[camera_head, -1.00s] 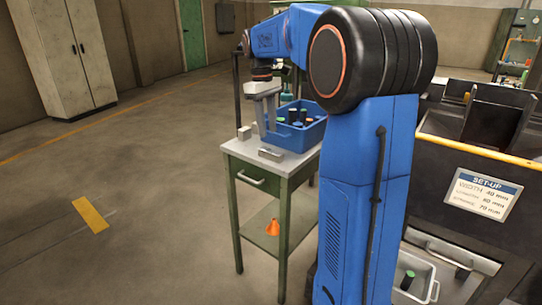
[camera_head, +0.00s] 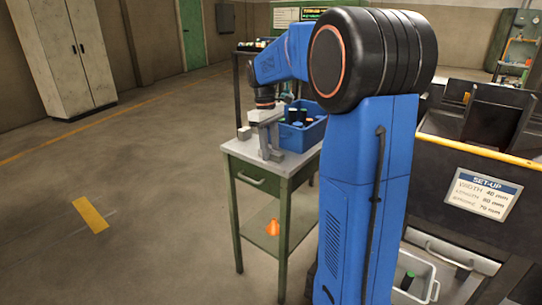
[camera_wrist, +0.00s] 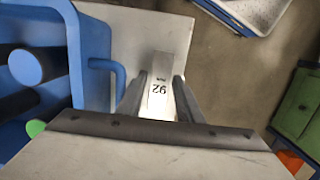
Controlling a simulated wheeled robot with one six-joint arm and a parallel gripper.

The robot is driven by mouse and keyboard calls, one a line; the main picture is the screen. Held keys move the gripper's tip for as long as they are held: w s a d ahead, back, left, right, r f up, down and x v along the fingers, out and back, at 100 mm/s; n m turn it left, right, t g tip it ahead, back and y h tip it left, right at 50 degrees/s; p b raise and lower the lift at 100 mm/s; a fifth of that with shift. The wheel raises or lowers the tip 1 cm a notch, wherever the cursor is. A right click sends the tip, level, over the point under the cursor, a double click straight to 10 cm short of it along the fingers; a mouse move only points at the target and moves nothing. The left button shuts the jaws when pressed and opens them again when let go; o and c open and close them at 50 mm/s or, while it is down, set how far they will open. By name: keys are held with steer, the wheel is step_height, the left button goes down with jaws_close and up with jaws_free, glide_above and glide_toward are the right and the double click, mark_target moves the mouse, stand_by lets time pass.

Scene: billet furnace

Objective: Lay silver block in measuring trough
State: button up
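A silver-grey block marked 92 (camera_wrist: 160,88) lies on the table top and stands between the two fingers of my gripper (camera_wrist: 160,80) in the wrist view. In the head view my gripper (camera_head: 269,152) is down at the table's front part, and its fingers cover most of the block there. I cannot tell whether the fingers touch the block's sides. Another small grey block (camera_head: 244,133) stands at the table's left edge. I cannot make out a measuring trough for certain in either view.
A blue bin (camera_head: 305,137) with several dark cylinders stands on the table (camera_head: 240,149) close to my gripper. Its wall (camera_wrist: 98,95) is just left of the fingers in the wrist view. A dark machine with a set-up sign (camera_head: 483,194) stands at right. Floor at left is clear.

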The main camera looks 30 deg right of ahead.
steer(key=shift+c, duration=0.4)
jaws_close()
steer(key=shift+r, duration=0.2)
